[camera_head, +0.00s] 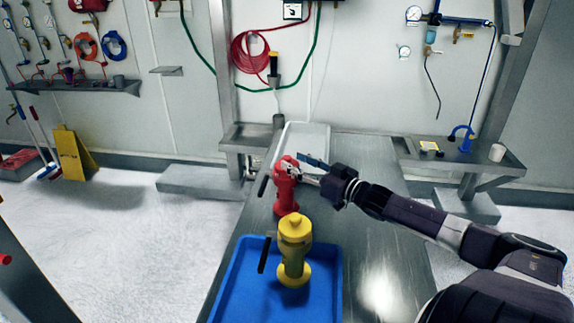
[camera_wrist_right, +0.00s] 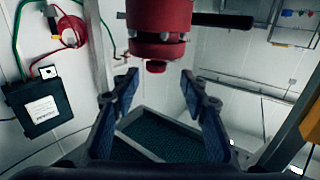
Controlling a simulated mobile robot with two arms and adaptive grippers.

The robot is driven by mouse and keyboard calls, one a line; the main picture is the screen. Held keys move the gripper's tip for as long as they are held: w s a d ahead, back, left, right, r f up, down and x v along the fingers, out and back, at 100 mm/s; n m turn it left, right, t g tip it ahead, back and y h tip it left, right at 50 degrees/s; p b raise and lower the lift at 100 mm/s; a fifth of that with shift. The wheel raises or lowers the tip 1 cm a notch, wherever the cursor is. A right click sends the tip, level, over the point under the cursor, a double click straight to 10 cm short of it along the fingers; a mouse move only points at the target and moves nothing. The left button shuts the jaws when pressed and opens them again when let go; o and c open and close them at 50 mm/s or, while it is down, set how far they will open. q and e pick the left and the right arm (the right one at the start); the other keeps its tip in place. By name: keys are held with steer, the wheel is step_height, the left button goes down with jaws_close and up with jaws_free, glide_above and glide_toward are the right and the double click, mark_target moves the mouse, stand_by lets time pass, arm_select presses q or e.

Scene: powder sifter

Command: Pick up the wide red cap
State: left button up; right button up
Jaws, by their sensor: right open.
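The red sifter (camera_head: 287,198) stands upright on the metal table, behind the yellow one. The wide red cap (camera_head: 287,162) is at its top, partly hidden by my right gripper (camera_head: 304,168). The right wrist view looks upside down; there the red cap (camera_wrist_right: 160,48) has bolts round its edge and a small knob (camera_wrist_right: 155,67) pointing down in the picture. My open right gripper (camera_wrist_right: 158,82) has its fingertips on either side of the knob's line. I cannot tell whether they touch the cap. My left gripper is not in view.
A yellow sifter (camera_head: 294,250) stands in a blue tray (camera_head: 225,290) at the table's front. A pale tray (camera_head: 310,132) lies at the back. The metal table (camera_head: 375,240) is bare on the right. A dark handle sticks out from each sifter's left side.

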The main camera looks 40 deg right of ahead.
mark_target(291, 159)
steer(key=shift+w+d+f, duration=0.1)
steer(key=shift+w+d, duration=0.05)
steer(key=shift+w, duration=0.55)
steer(key=shift+w+d+f, duration=0.1)
steer(key=shift+w, duration=0.6)
steer(key=shift+w+a, duration=0.15)
steer(key=shift+w, duration=0.8)
steer(key=c, duration=1.1)
